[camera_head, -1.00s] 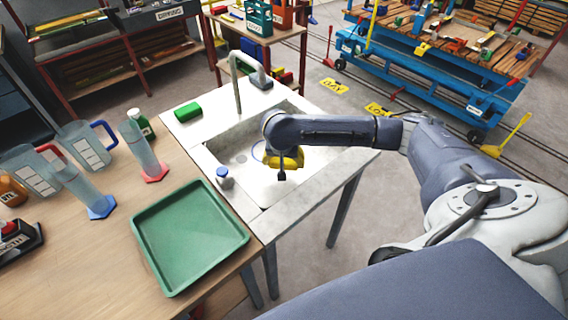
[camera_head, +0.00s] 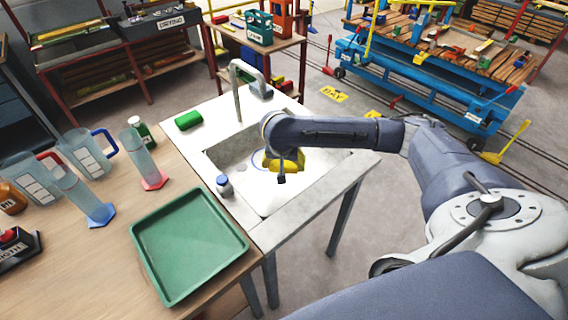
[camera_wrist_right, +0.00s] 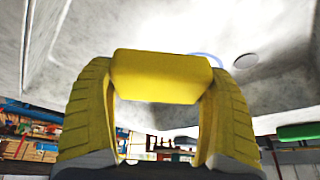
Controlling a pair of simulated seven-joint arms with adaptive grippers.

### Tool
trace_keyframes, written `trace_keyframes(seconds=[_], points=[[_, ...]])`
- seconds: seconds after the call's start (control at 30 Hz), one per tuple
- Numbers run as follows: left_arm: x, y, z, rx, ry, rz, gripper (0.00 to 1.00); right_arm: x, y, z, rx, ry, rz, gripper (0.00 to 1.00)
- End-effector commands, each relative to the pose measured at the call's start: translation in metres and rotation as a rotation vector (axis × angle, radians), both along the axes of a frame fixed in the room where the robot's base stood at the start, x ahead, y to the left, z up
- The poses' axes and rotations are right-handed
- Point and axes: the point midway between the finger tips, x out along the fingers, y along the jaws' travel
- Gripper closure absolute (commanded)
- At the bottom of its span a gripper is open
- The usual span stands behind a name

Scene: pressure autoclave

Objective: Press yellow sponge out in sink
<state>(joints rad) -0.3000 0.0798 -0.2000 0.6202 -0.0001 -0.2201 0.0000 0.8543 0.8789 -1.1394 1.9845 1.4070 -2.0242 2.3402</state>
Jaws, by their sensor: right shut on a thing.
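My right gripper (camera_wrist_right: 160,80) is shut on the yellow sponge (camera_wrist_right: 160,76), a block held crosswise between its yellow fingers. The sponge spans the gap between the fingertips in the right wrist view. In the head view my right gripper (camera_head: 285,160) is over the basin of the sink (camera_head: 262,196). There the sponge cannot be told apart from the yellow fingers. The drain (camera_wrist_right: 245,62) and part of a blue ring (camera_wrist_right: 205,58) show beyond the sponge. I cannot tell whether the sponge touches the basin. My left gripper is not in view.
The faucet (camera_head: 237,92) rises behind the basin. A green block (camera_head: 188,120) lies on the back rim, and a blue-capped bottle (camera_head: 224,185) stands on the left rim. A green tray (camera_head: 190,246) and several measuring vessels stand on the wooden table (camera_head: 120,215) at left.

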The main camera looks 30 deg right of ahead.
Motion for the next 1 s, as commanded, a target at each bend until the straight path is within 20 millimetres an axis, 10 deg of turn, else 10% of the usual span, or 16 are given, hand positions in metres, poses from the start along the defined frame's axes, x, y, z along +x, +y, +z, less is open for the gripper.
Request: trace_keyframes(seconds=[1.0], points=[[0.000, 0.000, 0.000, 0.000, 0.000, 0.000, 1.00, 0.000, 0.000, -0.057, -0.001, -0.001, 0.000, 0.42]])
